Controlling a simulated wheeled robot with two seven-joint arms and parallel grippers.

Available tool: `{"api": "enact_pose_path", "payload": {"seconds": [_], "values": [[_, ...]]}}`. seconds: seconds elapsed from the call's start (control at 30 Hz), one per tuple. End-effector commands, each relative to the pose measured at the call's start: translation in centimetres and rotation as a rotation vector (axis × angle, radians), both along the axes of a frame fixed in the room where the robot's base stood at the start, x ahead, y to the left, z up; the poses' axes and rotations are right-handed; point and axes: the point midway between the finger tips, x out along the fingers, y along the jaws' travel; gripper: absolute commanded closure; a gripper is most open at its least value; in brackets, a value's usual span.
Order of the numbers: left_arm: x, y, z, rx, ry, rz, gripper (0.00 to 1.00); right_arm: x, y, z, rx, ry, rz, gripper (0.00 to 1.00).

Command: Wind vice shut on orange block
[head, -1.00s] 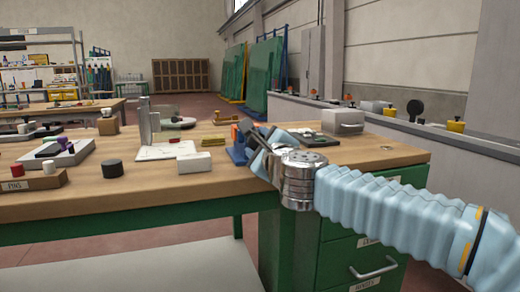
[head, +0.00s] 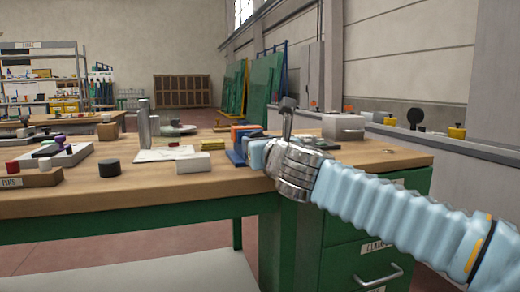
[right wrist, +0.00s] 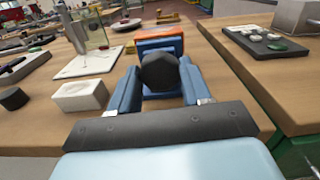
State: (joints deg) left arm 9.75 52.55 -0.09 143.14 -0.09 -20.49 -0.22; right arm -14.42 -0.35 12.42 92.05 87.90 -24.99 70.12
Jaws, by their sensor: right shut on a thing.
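The blue vice (head: 234,156) stands at the bench's right part, with the orange block (head: 243,133) at its top. In the right wrist view the orange block (right wrist: 160,45) shows between blue vice parts, behind the black knob (right wrist: 160,72). I cannot tell whether the jaws touch the block. My right gripper (right wrist: 158,80) is shut on the black knob, one blue finger on each side. In the head view my right gripper (head: 258,152) is at the vice's right side; its fingers and the knob are mostly hidden there. My left gripper is not in view.
A white block (head: 194,163) and a black cylinder (head: 110,168) lie on the wooden bench (head: 150,190) left of the vice. A dark tray (right wrist: 265,42) with green pieces and a grey box (head: 343,127) are to the right.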

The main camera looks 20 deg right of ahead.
Motion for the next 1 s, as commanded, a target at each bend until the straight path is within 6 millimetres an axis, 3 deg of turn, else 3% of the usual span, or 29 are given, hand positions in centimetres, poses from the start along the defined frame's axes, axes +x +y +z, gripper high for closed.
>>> {"api": "enact_pose_path", "payload": {"seconds": [0.4, 0.9, 0.93, 1.0], "values": [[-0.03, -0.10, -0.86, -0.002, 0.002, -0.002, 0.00, 0.07, 0.08, -0.33, 0.156, 0.010, 0.000, 0.83], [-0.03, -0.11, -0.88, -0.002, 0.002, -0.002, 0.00, 0.07, 0.09, -0.30, 0.169, 0.012, 0.000, 0.83], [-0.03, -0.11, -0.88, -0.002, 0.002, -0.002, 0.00, 0.07, 0.09, -0.30, 0.169, 0.012, 0.000, 0.48], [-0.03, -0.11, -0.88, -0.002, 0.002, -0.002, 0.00, 0.06, 0.08, -0.26, 0.169, 0.011, 0.000, 0.37]]}}
